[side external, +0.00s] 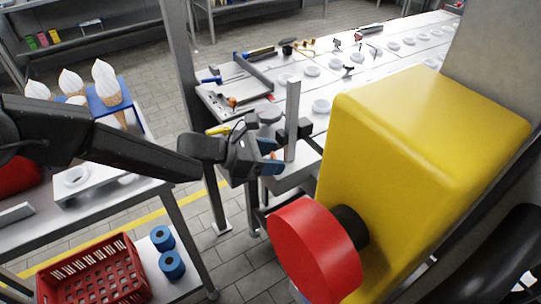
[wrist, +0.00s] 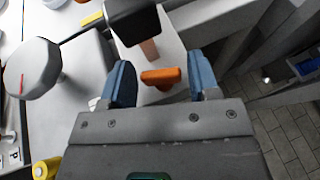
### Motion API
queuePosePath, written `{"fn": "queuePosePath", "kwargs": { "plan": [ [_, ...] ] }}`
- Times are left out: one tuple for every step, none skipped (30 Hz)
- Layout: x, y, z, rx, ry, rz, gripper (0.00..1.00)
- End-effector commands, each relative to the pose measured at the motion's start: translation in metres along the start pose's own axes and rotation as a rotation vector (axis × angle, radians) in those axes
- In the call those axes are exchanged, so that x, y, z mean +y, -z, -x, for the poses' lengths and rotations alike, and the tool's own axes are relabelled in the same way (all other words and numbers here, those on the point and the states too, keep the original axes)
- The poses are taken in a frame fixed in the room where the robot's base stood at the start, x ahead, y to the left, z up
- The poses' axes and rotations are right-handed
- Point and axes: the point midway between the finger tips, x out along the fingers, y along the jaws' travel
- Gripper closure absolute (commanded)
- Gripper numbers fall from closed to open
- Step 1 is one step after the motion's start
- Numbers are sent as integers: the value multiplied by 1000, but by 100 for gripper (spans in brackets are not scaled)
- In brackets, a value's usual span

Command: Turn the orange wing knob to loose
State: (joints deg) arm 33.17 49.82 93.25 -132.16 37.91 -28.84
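The orange wing knob (wrist: 162,76) shows in the wrist view as a short orange bar on a pale grey surface, below a black block (wrist: 135,22). My gripper (wrist: 160,82) is open, with one blue fingertip on each side of the knob. In the side view my gripper (side external: 271,163) is at the corner of the white bench, beside an upright grey bar (side external: 291,120). There the knob is mostly hidden by the fingers. I cannot tell how deep the fingers reach around it.
A grey octagonal disc with a red mark (wrist: 32,70) is left of my gripper in the wrist view. A large yellow box (side external: 415,150) with a red round knob (side external: 305,250) fills the right foreground. A red crate (side external: 95,275) and blue rolls (side external: 170,262) are lower left.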

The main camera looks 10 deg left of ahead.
Motion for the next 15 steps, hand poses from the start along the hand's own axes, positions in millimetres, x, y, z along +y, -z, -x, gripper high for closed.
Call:
{"fn": "queuePosePath", "kwargs": {
  "plan": [
    [0,0,0,0,0,0,49],
    [0,0,0,0,0,0,52],
    [0,0,0,0,0,0,56],
    [0,0,0,0,0,0,59],
    [0,0,0,0,0,0,62],
    [0,0,0,0,0,0,65],
    [0,0,0,0,0,0,68],
    [0,0,0,0,0,0,71],
    [0,0,0,0,0,0,75],
    [0,0,0,0,0,0,78],
    [0,0,0,0,0,0,81],
    [0,0,0,0,0,0,81],
    [0,0,0,-1,-1,0,81],
    [0,0,0,-1,-4,1,81],
    [0,-1,0,-2,-11,4,81]
  ]
}}
